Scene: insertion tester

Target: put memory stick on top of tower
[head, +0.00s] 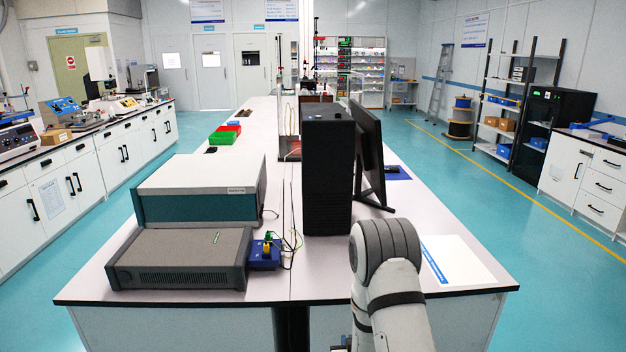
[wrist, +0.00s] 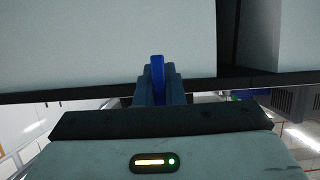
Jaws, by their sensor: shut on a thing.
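The memory stick (wrist: 157,68) is a small blue piece, upright in the picture, held between the fingertips of my gripper (wrist: 158,84) in the wrist view. My gripper is shut on it. The tower (head: 328,170) is a tall black computer case standing on the bench in the head view, left of a monitor. Its top is flat, and I see nothing lying on it. In the head view my arm is at the near edge of the bench, low and right of the tower. My gripper and the stick are not clearly visible there.
A black monitor (head: 369,155) stands close beside the tower on the right. A white sheet (head: 458,262) lies at the bench's near right. Pale panels (wrist: 110,40) fill the upper wrist view.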

